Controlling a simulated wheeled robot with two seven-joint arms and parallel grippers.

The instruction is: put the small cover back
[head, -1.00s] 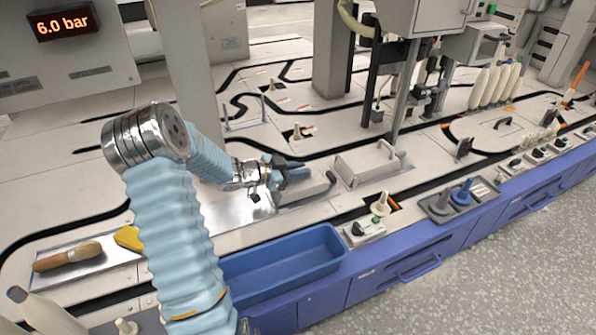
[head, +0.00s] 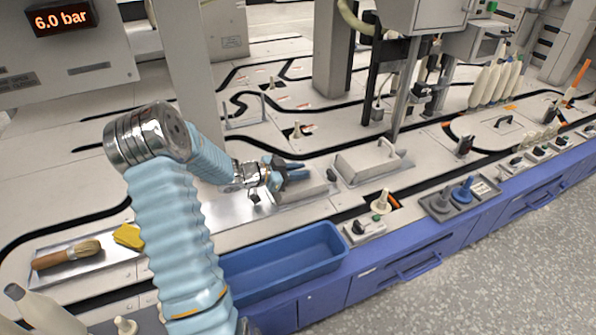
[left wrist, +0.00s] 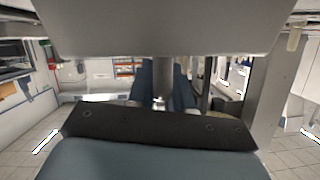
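The small cover (head: 306,189) is a low grey metal lid with an upright handle. It sits at the middle of the bench, next to a shiny flat plate (head: 226,208). My left gripper (head: 297,171) is over it, with its blue fingers pointing right. In the left wrist view the fingers (left wrist: 162,88) stand close on both sides of a grey handle post (left wrist: 161,75), and a grey surface (left wrist: 160,25), apparently the cover, fills the top. The contact itself is partly hidden. My right gripper is not in view.
A larger grey cover (head: 368,163) with an arched handle stands just right of the small one. A blue tray (head: 283,268) lies in front. A brush (head: 68,255) and yellow sponge (head: 128,236) lie at left. Grey posts (head: 332,50) rise behind.

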